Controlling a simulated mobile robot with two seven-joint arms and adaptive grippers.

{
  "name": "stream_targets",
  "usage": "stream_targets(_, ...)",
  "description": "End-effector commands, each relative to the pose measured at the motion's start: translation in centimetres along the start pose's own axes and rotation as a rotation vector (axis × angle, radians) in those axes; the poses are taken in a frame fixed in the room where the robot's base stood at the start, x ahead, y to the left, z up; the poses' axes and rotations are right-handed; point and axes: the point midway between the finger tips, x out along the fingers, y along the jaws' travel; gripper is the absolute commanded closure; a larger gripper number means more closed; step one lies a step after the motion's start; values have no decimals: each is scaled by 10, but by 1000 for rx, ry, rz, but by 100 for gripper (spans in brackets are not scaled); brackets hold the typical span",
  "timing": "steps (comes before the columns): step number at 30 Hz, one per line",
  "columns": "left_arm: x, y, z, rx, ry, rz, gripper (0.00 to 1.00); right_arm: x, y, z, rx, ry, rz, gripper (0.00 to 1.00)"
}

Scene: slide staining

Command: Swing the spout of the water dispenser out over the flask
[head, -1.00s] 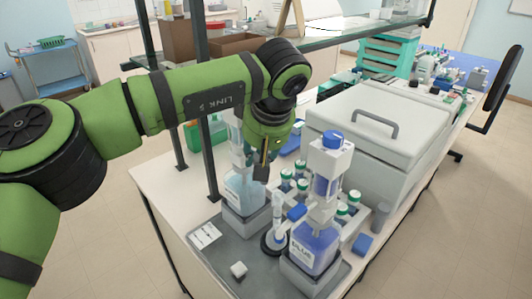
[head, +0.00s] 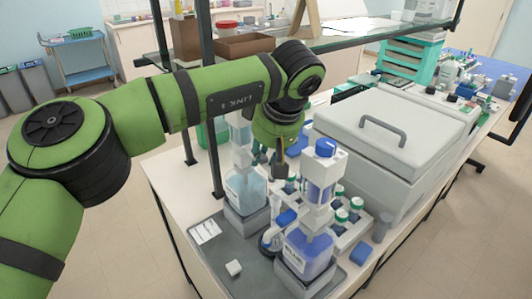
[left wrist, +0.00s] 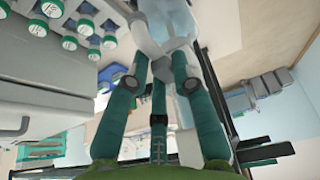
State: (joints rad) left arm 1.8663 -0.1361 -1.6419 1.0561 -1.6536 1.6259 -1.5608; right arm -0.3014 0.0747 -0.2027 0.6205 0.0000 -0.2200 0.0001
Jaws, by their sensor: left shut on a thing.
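The water dispenser (head: 244,190) is a clear bottle of pale blue liquid in a grey base, at the left of the bench corner in the head view. My left gripper (head: 276,158) is beside its upper part, on the right. In the left wrist view my green left fingers (left wrist: 155,80) close around a pale piece in front of a translucent body; I take it for the dispenser's spout, though the contact is partly hidden. The small clear flask (head: 270,240) stands in a dark ring between the water dispenser and the blue dispenser. My right gripper is not in view.
The blue dispenser (head: 305,252) stands close at the front right. Several green-capped jars (head: 345,212) stand behind it, before a large grey lidded box (head: 395,150). A dark post (head: 212,140) and glass shelf (head: 340,35) are behind my arm.

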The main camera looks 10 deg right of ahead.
Motion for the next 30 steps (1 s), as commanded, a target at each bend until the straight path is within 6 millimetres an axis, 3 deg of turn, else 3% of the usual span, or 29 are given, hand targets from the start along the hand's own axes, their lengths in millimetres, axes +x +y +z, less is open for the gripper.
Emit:
stream_targets(1, 1, -1, -2, -2, 4, -4, 63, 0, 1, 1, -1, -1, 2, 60)
stream_targets(2, 1, -1, -2, -2, 4, -4, 51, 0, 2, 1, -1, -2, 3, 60)
stream_targets(3, 1, -1, -2, -2, 3, -4, 48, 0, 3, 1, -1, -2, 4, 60)
stream_targets(16, -9, 0, -1, -1, 2, -1, 48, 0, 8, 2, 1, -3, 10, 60)
stream_targets(30, -100, 0, -2, -3, 3, -2, 48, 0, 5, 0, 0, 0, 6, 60)
